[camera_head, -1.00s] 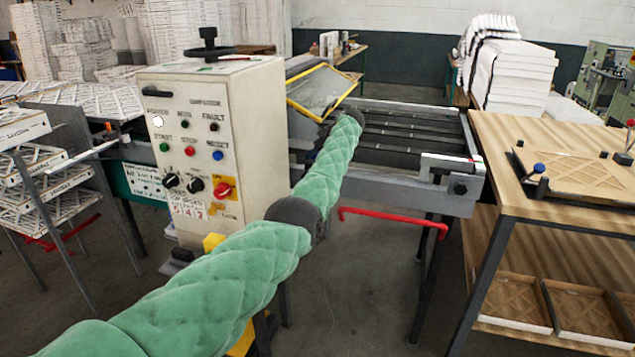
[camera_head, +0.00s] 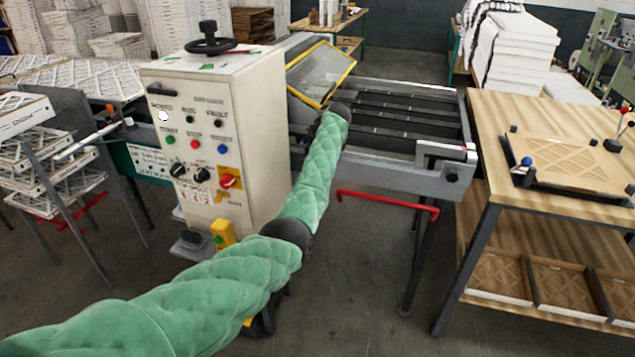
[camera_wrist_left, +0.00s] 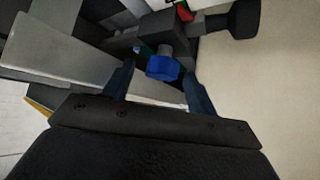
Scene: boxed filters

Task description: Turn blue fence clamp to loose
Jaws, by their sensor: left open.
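In the left wrist view, the blue knob of the clamp (camera_wrist_left: 163,67) sits on a grey stem under a dark block. My left gripper (camera_wrist_left: 159,75) is open, with its two dark fingers on either side of the knob. I see gaps between the fingers and the knob; how far the fingertips reach in depth is hard to tell. In the head view, my green-sleeved left arm reaches to the machine beside the control cabinet. Its gripper and the blue knob are hidden there behind the arm and cabinet. My right gripper is not in view.
The cream control cabinet (camera_head: 263,105) stands left of the arm. A yellow-framed clear guard (camera_head: 320,74) and the roller bed (camera_head: 395,120) lie beyond it. A red bar (camera_head: 388,203) hangs below the bed. A wooden table (camera_head: 491,120) with a jig (camera_head: 575,178) stands at right.

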